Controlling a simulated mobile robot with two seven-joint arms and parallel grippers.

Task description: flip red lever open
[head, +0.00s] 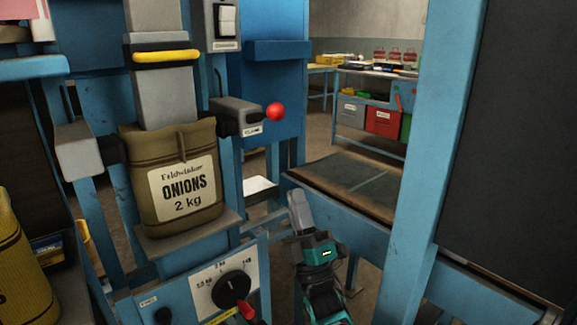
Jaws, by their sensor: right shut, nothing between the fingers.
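A red ball knob (276,112) sits at the right end of a short lever on a dark grey clamp block (236,112). The small label under the block seems to read "CLAMP". The lever points to the right and lies about level. A brown sack (178,212) labelled "ONIONS 2 kg" stands upright on a grey shelf (190,238) below and left of the lever. My right gripper (298,208) is shut and empty. It points up, below the red knob and apart from it, right of the sack. My left gripper is out of view.
A dial (232,286) with a red-tipped pointer is on the panel below the sack. A switch box (223,25) is above the clamp. A yellow sack (18,255) stands at the left edge. A blue post (425,150) and conveyor (350,185) are at the right.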

